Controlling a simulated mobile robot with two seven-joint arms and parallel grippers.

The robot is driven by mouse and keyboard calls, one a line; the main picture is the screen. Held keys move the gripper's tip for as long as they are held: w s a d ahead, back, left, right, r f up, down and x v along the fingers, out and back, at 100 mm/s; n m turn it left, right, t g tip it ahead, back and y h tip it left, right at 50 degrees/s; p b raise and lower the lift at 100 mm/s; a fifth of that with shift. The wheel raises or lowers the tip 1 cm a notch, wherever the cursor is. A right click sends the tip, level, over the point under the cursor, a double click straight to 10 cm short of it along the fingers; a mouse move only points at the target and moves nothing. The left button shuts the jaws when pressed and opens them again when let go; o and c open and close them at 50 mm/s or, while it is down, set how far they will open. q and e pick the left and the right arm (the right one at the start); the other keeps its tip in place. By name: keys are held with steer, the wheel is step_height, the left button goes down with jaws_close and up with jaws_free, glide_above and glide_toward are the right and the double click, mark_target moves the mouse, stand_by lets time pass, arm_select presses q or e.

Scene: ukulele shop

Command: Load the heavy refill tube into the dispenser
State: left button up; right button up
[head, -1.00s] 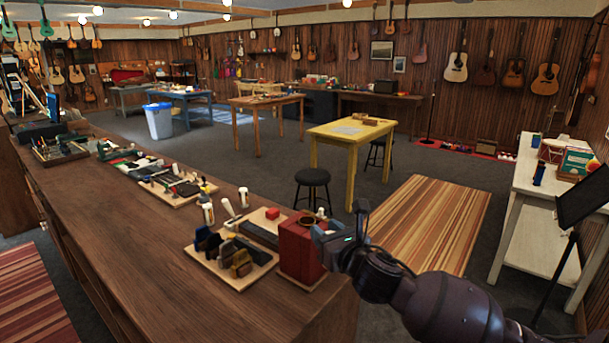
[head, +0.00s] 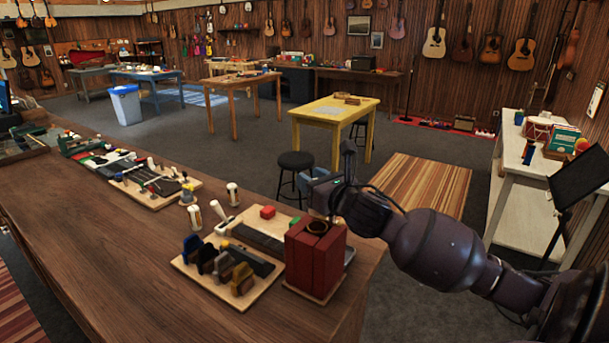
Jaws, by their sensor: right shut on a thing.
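The red block-shaped dispenser (head: 315,265) stands upright on a small wooden base near the right end of the long counter. A round brown rim (head: 316,227) shows at its top; it looks like the end of the refill tube, and the rest is hidden. I cannot tell how deep it sits. My right gripper (head: 328,213) is at the top back of the dispenser, its fingers pointing down at the rim. It is shut on what appears to be the tube; the grip is small and partly hidden. My left gripper is not in view.
The front of the counter (head: 120,250) is bare. A black stool (head: 296,161) and yellow table (head: 334,110) stand beyond.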

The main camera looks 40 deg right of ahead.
steer(key=shift+s+f, duration=0.25)
steer(key=shift+f, duration=0.35)
step_height(320, 180, down, 3)
steer(key=shift+r+b, duration=0.2)
steer(key=shift+b, duration=0.55)
steer(key=shift+f+b, duration=0.35)
steer(key=shift+w+f+b, duration=0.1)
steer(key=shift+f+b, duration=0.35)
steer(key=shift+f, duration=0.05)
arm_select(q)
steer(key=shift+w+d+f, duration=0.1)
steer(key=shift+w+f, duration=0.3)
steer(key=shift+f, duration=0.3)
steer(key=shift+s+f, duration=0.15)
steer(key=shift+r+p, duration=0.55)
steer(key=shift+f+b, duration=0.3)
steer(key=shift+b, duration=0.05)
arm_select(e)
steer(key=shift+f, duration=0.55)
steer(key=o, duration=0.6)
